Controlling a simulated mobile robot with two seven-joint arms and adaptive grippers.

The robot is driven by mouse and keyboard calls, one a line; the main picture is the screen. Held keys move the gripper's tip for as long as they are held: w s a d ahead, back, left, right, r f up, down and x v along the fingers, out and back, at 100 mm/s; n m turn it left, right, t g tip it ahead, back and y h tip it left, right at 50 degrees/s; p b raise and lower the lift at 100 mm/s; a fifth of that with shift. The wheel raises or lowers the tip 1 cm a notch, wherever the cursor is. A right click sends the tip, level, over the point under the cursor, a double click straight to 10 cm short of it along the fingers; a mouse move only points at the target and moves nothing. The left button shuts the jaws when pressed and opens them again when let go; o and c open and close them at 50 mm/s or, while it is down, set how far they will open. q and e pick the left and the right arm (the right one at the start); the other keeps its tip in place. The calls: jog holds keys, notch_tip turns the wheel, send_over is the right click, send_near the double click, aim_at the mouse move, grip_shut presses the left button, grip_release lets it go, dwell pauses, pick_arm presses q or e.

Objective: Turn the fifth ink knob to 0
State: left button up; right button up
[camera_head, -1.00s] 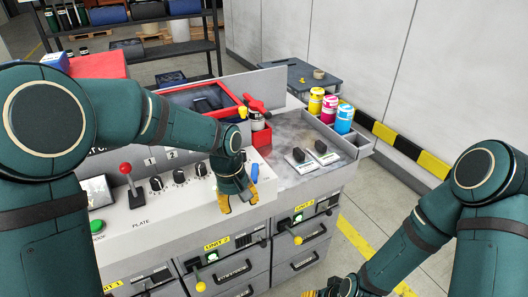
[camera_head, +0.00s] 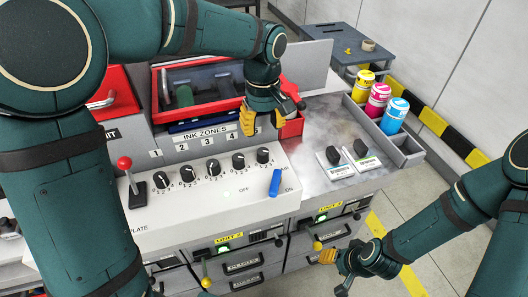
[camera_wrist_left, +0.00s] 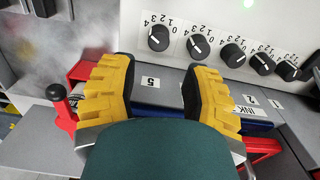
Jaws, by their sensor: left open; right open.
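The fifth ink knob (camera_head: 263,155) is the rightmost in a row of black knobs on the white sloped panel. In the left wrist view the fifth knob (camera_wrist_left: 158,38) sits above the "5" label, with a 0–4 scale around it; I cannot read its setting surely. My left gripper (camera_head: 264,120) is open and empty, pointing down just behind the fifth knob. In the left wrist view its yellow fingers (camera_wrist_left: 157,76) straddle the "5" label, apart from the knob. My right gripper (camera_head: 335,272) is open and empty at the lower right, away from the panel.
The fourth knob (camera_head: 238,160) is close on the left. A blue switch lever (camera_head: 275,183) stands in front of the fifth knob. A red lever (camera_head: 290,92) rises right of my left gripper. Ink cans (camera_head: 377,98) stand in a tray at the right.

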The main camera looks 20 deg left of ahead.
aim_at(263, 151)
pick_arm(q)
notch_tip(263, 151, down, 10)
jog(key=shift+w+f+b, duration=0.1)
jog(key=shift+f+b, duration=0.05)
jog(key=shift+b, duration=0.4)
jog(key=shift+c, duration=0.4)
grip_shut()
